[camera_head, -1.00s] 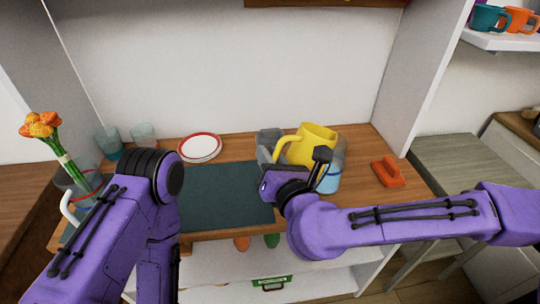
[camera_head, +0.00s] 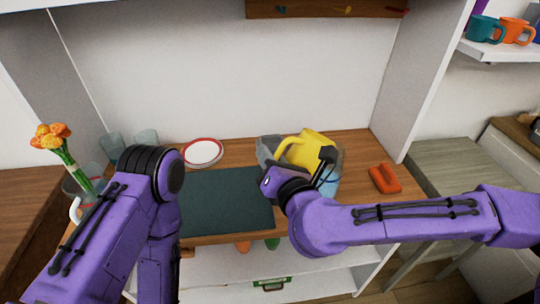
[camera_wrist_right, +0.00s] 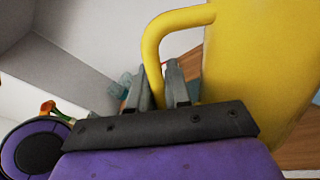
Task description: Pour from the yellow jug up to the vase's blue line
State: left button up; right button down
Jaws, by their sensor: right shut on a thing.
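The yellow jug (camera_head: 318,147) is over the right part of the desk, tipped to the right. My right gripper (camera_head: 283,165) is shut on its handle; the wrist view shows the fingers (camera_wrist_right: 160,88) around the handle of the yellow jug (camera_wrist_right: 255,70). A clear vase (camera_head: 330,187) with a bluish tint stands below and right of the jug, partly hidden by my wrist and the jug. Its blue line and liquid level cannot be made out clearly. My left arm is at the left; its gripper is out of sight.
A grey jug (camera_head: 268,150) stands just left of the yellow jug. A dark mat (camera_head: 230,200), a red-rimmed plate (camera_head: 203,152), and an orange object (camera_head: 384,178) lie on the desk. A vase with orange flowers (camera_head: 52,137) and glasses (camera_head: 147,138) stand left.

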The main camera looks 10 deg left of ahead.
notch_tip(320, 180, up, 7)
jog(key=w+d+m+g+y+p, duration=0.1)
jog(key=m+p, duration=0.2)
jog(key=p, duration=0.2)
jog(key=shift+d+f+m, duration=0.15)
jog(key=shift+d+m, duration=0.05)
jog(key=shift+m, duration=0.2)
dwell(1.6)
jog(key=shift+w, duration=0.15)
